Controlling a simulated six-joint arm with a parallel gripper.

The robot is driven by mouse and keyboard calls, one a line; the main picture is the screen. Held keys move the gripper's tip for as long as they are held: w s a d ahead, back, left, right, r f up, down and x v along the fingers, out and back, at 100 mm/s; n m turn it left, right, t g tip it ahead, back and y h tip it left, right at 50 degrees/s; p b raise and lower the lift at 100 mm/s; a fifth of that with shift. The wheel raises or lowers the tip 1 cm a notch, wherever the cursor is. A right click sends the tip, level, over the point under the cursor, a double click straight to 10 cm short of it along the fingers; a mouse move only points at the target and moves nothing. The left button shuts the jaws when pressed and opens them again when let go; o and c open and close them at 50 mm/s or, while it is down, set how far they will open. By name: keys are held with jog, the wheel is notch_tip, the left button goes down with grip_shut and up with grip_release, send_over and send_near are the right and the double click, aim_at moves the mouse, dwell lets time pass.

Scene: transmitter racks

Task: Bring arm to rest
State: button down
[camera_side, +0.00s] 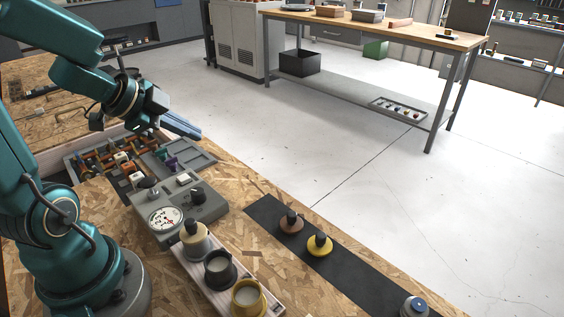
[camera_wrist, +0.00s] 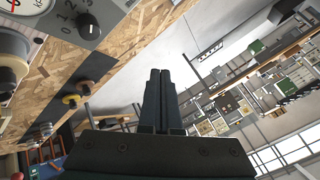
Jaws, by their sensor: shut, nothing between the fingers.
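My gripper (camera_side: 182,127) hangs in the air at the end of my teal arm, above the grey control box and the rack on the wooden bench, in the side view. Its two dark fingers (camera_wrist: 160,72) are together and empty in the wrist view. The fingers touch nothing that I can see. The grey control box (camera_side: 212,205) has a white dial and a black knob.
A wooden board (camera_side: 206,288) holds several round pots. A black mat (camera_side: 343,272) carries a brown knob (camera_side: 291,226), a yellow knob (camera_side: 320,244) and a grey one with a blue top (camera_side: 414,307). A workbench (camera_side: 400,36) stands at the back.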

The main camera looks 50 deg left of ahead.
jog(key=w+d+r+n+t+y, duration=0.3)
jog(key=d+r+n+t, duration=0.2)
jog(key=r, duration=0.5)
jog(key=s+d+f+n+g+h, duration=0.1)
jog(key=s+d+f+n+g, duration=0.1)
jog(key=s+d+f+g, duration=0.2)
jog(key=s+d+f+n+g+h, duration=0.1)
jog(key=s+d+f+g+h, duration=0.1)
jog(key=s+d, duration=0.4)
jog(key=shift+s+f+n+g, duration=0.4)
jog(key=shift+s+f+g, duration=0.45)
jog(key=shift+s+g, duration=0.35)
